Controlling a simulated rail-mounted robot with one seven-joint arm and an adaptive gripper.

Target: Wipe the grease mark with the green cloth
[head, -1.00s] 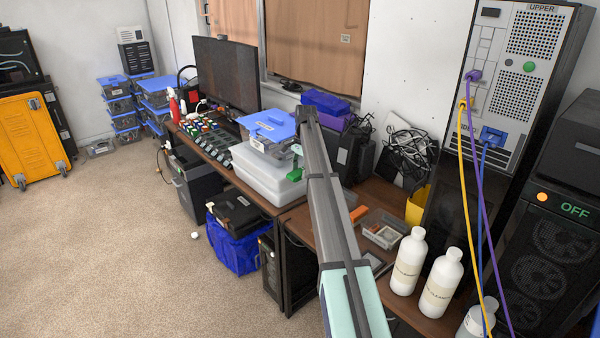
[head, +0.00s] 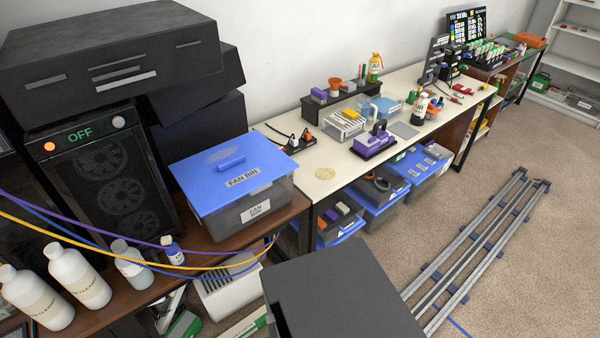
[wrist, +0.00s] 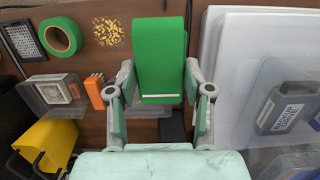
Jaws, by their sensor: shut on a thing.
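The green cloth (wrist: 161,62) hangs between the fingers of my gripper (wrist: 161,95) in the wrist view. My gripper is shut on it, above a brown desk top. The head view does not show my gripper or the cloth. A round tan mark (head: 324,173), which looks like the grease mark, lies on the cream bench top (head: 300,185) in the head view, to the right of the blue-lidded fan bin (head: 232,180).
In the wrist view, a green tape roll (wrist: 61,37) and scattered yellow bits (wrist: 107,31) lie left of the cloth; a clear bin (wrist: 225,75) is right. In the head view, a purple device (head: 374,143) stands near the mark. Cables (head: 120,243) hang near white bottles (head: 78,275).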

